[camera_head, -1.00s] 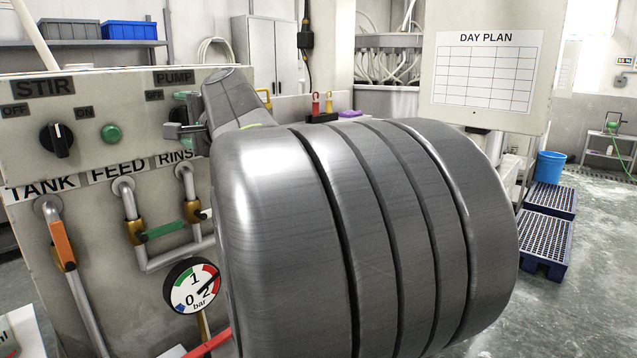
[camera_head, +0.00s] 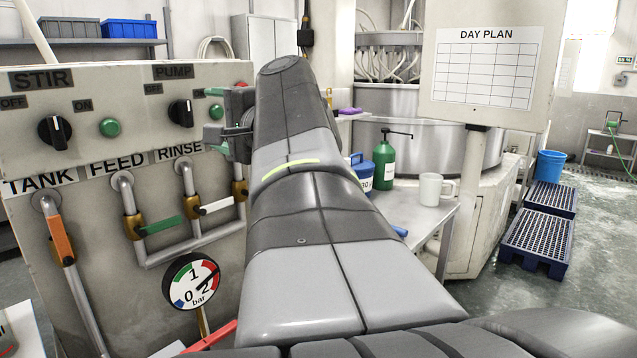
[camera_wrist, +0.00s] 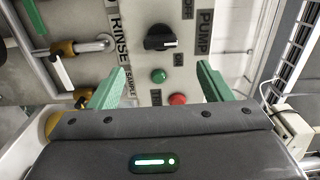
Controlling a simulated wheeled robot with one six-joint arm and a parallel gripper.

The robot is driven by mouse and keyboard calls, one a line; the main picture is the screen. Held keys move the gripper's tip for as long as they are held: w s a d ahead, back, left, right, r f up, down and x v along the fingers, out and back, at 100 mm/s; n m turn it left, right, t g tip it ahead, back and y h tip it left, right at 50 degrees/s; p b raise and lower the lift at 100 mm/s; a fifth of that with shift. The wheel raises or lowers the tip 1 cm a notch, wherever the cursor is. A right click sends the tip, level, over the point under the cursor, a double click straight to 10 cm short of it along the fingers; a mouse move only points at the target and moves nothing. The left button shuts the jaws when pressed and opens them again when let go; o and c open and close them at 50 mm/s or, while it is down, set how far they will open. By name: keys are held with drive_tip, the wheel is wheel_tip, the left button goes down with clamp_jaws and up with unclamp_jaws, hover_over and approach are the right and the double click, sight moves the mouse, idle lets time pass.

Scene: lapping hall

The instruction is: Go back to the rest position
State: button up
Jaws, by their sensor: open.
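My gripper (camera_head: 214,120) shows in the camera_head view in front of the right part of the grey control panel (camera_head: 80,90), just right of the PUMP knob (camera_head: 181,113). Its green fingers are open and spread apart, with nothing between them. In the camera_wrist view the open gripper (camera_wrist: 160,88) faces the panel. The black PUMP knob (camera_wrist: 160,38), a green button (camera_wrist: 158,75) and a red button (camera_wrist: 177,99) lie beyond the fingers. I cannot see any contact with the panel. My arm hides part of the panel's right side.
Below the panel's knobs are the TANK valve with an orange handle (camera_head: 61,238), the FEED valve with a green handle (camera_head: 163,226), and a pressure gauge (camera_head: 192,282). A table at right holds a green bottle (camera_head: 384,165) and a white mug (camera_head: 433,189). Blue pallets (camera_head: 538,240) stand on the floor.

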sight(189, 115)
drive_tip(key=p+x, duration=0.1)
drive_tip(key=x, duration=1.1)
drive_tip(key=shift+a, duration=0.1)
drive_tip(key=shift+w+a+r+m+p, duration=0.15)
drive_tip(key=shift+r+m+p, duration=0.2)
drive_tip(key=shift+p, duration=0.4)
drive_tip(key=m+p, duration=0.8)
drive_tip(key=shift+m, duration=0.35)
drive_tip(key=m+p, duration=0.2)
drive_tip(key=p, duration=0.1)
drive_tip(key=shift+f+m, duration=0.15)
drive_tip(key=shift+m, duration=0.25)
drive_tip(key=shift+v, duration=1.25)
drive_tip(key=shift+f, duration=0.2)
